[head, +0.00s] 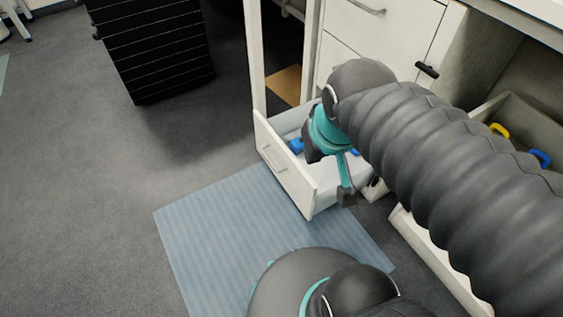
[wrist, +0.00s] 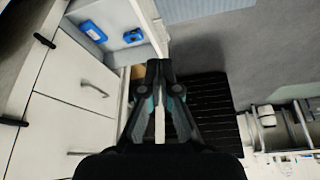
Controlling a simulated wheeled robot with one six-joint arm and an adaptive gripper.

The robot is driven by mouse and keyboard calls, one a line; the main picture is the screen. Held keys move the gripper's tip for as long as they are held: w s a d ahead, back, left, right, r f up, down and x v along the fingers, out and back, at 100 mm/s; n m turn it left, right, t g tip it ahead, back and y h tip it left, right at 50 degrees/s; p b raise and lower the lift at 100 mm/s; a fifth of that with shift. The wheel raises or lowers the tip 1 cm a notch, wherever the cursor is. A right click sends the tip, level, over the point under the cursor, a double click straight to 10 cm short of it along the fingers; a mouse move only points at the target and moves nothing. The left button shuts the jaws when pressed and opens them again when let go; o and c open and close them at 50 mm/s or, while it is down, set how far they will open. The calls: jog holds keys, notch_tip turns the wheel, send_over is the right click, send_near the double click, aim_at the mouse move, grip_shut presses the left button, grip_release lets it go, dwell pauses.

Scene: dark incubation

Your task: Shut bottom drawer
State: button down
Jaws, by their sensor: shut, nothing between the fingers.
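The bottom drawer (head: 289,167) is pulled out from the white cabinet, its front panel and handle facing left in the head view. Blue items (head: 296,145) lie inside it. In the wrist view the open drawer (wrist: 151,22) is at the top, with two blue items (wrist: 92,30) in it. My gripper (head: 346,197) shows over the drawer's right side in the head view, fingers pointing down; contact cannot be told. In the wrist view my gripper (wrist: 165,66) is shut and empty. My arm hides the drawer's rear part.
Closed drawers with handles (wrist: 92,88) are above the open one. A blue ribbed mat (head: 215,215) lies on the floor by the drawer front. A black ribbed unit (head: 150,45) stands at the back left. An open bin with yellow and blue items (head: 500,130) is at right. The left floor is clear.

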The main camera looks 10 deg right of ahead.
jog(key=w+a+f+n+g+h+b, duration=0.2)
jog(key=w+a+f+n, duration=0.2)
jog(key=w+f+n, duration=0.7)
jog(key=w+a+f+n+g+h+b, duration=0.2)
jog(key=w+a+f+n+g, duration=0.15)
jog(key=w+f, duration=0.85)
jog(key=n+t+b, duration=0.2)
jog(key=n, duration=0.5)
send_over(286, 162)
jog(key=s+a, duration=0.1)
jog(key=a, duration=0.3)
jog(key=f, duration=1)
jog(key=shift+s+d+f, duration=0.15)
jog(key=shift+d, duration=0.1)
jog(key=shift+w+d, duration=0.25)
jog(key=shift+d, duration=0.45)
